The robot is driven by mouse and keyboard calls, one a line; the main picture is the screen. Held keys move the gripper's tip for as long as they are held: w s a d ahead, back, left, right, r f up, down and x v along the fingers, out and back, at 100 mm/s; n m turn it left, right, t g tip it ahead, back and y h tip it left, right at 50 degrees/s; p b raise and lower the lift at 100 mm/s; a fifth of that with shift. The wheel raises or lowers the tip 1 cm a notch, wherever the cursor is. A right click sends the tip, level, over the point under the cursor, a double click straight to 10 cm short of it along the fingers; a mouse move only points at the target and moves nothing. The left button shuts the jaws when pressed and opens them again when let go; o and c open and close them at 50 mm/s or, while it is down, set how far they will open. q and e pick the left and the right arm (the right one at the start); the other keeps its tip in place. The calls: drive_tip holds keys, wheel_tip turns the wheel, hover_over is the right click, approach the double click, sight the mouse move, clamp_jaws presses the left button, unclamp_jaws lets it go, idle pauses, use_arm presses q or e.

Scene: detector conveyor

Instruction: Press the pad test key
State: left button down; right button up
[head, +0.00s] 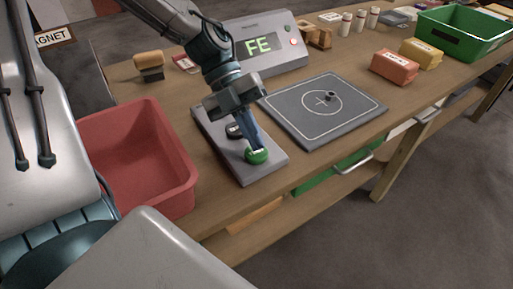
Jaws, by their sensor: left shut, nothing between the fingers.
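A grey key panel (213,124) lies on the wooden bench. It carries a round green key (257,157) near its front end and a dark round key (234,131) farther back. My left gripper (257,150) is shut and empty, pointing down with its fingertips at the green key; they look to be on its top or just over it. A dark square pad (310,122) with a white circle and cross lies to the right, with a small dark piece (330,96) on it. A detector box (280,58) behind shows "FE" in green. My right gripper is not in view.
A red bin (120,170) stands left of the panel. Orange (394,68) and yellow (421,53) blocks and a green crate (452,38) are at the right. A wooden-handled brush (148,64) and several small vials (361,19) stand at the back.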

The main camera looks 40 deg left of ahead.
use_arm(q)
drive_tip(key=shift+r, duration=0.4)
drive_tip(key=shift+r+p, duration=1.65)
drive_tip(key=shift+r, duration=0.9)
drive_tip(key=shift+f, duration=0.1)
